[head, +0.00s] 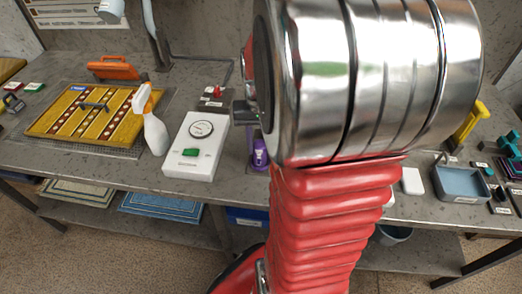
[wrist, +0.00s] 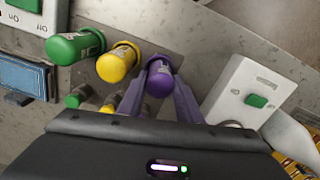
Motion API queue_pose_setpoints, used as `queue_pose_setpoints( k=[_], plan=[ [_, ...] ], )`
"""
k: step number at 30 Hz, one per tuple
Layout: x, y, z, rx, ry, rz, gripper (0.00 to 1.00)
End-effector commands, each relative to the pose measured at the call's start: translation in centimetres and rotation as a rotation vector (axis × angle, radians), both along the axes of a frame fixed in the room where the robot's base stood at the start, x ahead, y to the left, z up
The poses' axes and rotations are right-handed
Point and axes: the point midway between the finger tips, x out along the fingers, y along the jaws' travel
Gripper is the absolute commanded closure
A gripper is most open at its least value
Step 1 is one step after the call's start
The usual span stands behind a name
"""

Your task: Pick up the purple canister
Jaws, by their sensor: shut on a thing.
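The purple canister (wrist: 160,78) stands between the two purple-tinted fingers of my gripper (wrist: 160,92) in the wrist view. The fingers are shut on it, one on each side. It has a rounded purple cap and a pale label. In the head view the purple canister (head: 260,154) shows near the front edge of the grey bench, just left of my red arm. My gripper is mostly hidden behind my arm there. I cannot tell whether the canister's base touches the bench.
A yellow canister (wrist: 118,63) and a green canister (wrist: 76,48) stand beside the purple one. A white box with a dial and green button (head: 196,146) is close on the other side.

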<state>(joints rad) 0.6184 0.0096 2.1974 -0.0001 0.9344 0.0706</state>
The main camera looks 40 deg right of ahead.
Motion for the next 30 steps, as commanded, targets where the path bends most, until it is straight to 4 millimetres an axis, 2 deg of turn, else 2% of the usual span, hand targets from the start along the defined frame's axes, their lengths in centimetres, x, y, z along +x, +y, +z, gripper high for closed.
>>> queue_pose_setpoints(
  k=[8, 21, 25, 30],
  plan=[
    [0.0, 0.0, 1.0, -0.001, -0.001, 0.0, 0.93],
    [0.1, 0.0, 8.2, -0.003, -0.003, 0.0, 0.93],
    [0.0, 0.0, 9.5, -0.001, -0.002, 0.0, 0.93],
    [0.0, 0.0, 10.1, 0.0, 0.0, 0.0, 0.93]
  ],
)
